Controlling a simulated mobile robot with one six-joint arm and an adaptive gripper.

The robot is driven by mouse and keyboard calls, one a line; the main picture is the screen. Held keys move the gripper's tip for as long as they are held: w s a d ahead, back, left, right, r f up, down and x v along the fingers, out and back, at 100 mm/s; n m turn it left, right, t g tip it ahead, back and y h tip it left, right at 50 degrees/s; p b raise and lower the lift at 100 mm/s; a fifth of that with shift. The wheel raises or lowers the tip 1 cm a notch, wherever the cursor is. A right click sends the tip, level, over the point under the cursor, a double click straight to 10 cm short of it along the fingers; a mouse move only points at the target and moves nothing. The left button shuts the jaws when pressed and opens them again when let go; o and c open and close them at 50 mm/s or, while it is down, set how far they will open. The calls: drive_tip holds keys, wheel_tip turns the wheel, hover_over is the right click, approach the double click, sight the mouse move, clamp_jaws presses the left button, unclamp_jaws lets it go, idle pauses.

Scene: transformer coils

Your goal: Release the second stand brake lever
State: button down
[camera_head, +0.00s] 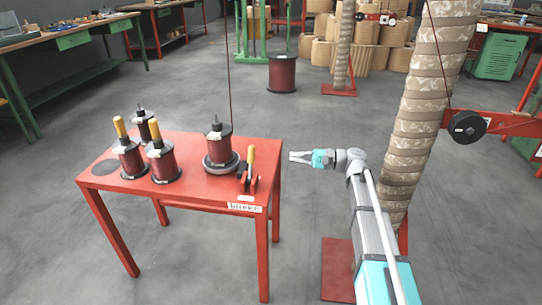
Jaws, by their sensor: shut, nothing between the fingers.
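A lever with a yellow handle (250,159) stands nearly upright in a dark and red bracket at the right end of the red table (186,195). A white label that seems to read BRAKE (244,208) is on the table's front edge below it. Left of the lever, a dark red coil (219,145) sits on a round grey base. My gripper (291,157) is shut and empty, right of the lever and apart from it, pointing left. Which stand the lever belongs to is not clear from this view.
Several dark coils (163,162), two with yellow handles, stand on the table's left part. A tall wrapped column (425,105) rises close to my arm, with a red arm and black wheel (467,127) at right. Open grey floor lies behind the table.

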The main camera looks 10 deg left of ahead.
sight(251, 164)
drive_tip(key=a, duration=0.6)
drive_tip(key=s+a, duration=0.1)
drive_tip(key=a, duration=0.2)
drive_tip(key=shift+a+r, duration=0.1)
drive_tip(key=shift+a, duration=0.15)
drive_tip(key=shift+s+a+r+p, duration=0.15)
drive_tip(key=shift+s+r+p, duration=0.15)
drive_tip(key=shift+s+p, duration=0.15)
drive_tip(key=shift+s+a+r+p, duration=0.1)
drive_tip(key=shift+s+r+p, duration=0.2)
drive_tip(key=shift+s, duration=0.25)
drive_tip(key=shift+s+a+r+p, duration=0.1)
drive_tip(key=shift+s+r+p, duration=0.1)
drive_tip(key=shift+s, duration=0.25)
drive_tip(key=shift+s+a+r+p, duration=0.1)
drive_tip(key=shift+s+r+p, duration=0.1)
drive_tip(key=shift+s, duration=0.2)
drive_tip(key=shift+s+a, duration=0.15)
drive_tip(key=shift+r, duration=0.1)
